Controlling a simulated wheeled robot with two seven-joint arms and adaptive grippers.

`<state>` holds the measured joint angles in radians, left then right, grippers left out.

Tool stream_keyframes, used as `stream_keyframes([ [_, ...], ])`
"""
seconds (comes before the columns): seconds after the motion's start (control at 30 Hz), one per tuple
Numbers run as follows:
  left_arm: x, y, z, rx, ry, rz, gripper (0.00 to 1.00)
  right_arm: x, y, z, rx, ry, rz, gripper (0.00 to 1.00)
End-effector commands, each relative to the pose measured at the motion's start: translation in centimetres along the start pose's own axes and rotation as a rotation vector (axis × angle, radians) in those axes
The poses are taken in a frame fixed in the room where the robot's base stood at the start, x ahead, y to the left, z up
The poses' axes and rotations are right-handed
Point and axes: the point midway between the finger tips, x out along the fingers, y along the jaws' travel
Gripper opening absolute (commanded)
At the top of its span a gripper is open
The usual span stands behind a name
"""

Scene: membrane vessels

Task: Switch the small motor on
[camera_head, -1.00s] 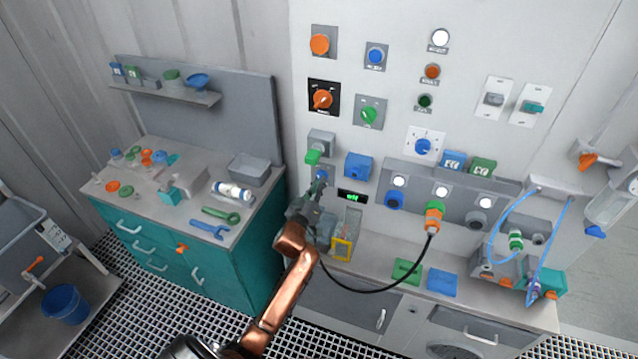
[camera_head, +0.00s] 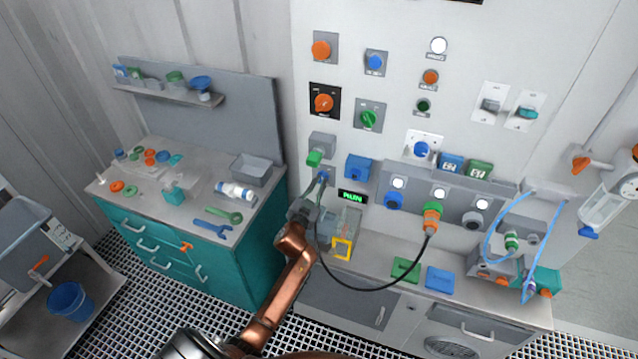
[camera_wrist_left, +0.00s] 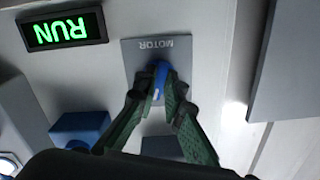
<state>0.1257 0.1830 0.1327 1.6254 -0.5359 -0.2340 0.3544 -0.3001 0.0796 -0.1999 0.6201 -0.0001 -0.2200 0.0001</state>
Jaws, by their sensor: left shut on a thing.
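The motor switch is a blue knob (camera_wrist_left: 160,77) on a grey plate labelled MOTOR (camera_wrist_left: 150,53) in the left wrist view. In the head view the knob (camera_head: 323,176) sits on the wall panel, partly hidden by my gripper. My left gripper (camera_head: 321,182) is shut on this knob, with its green fingers on both sides of it in the left wrist view (camera_wrist_left: 162,88). A small display (camera_head: 352,197) beside the switch glows green and reads RUN in the left wrist view (camera_wrist_left: 64,28). The small motor (camera_head: 344,232) seems to be the grey unit behind a yellow frame, partly hidden by my arm. My right gripper is not in view.
A black cable runs from an orange plug (camera_head: 432,220) down across the bench front. Green (camera_head: 406,269) and blue (camera_head: 440,279) blocks lie on the bench.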

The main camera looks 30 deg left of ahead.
Motion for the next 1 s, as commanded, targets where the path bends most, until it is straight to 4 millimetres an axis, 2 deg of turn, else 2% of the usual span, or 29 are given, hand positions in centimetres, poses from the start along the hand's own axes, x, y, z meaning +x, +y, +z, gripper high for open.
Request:
stream_keyframes([
  [0.37, 0.01, -0.14, -0.02, 0.171, 0.0, 0.0, 0.0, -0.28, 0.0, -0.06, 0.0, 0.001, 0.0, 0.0],
  [0.93, 0.01, -0.14, -0.02, 0.203, 0.0, 0.0, 0.0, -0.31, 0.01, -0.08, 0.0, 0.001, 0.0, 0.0],
  [0.97, 0.01, -0.14, -0.02, 0.203, 0.0, 0.0, 0.11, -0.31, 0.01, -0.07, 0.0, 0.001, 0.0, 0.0],
  [1.0, 0.01, -0.14, -0.02, 0.203, 0.0, 0.0, 0.13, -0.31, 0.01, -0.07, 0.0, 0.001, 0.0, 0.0],
])
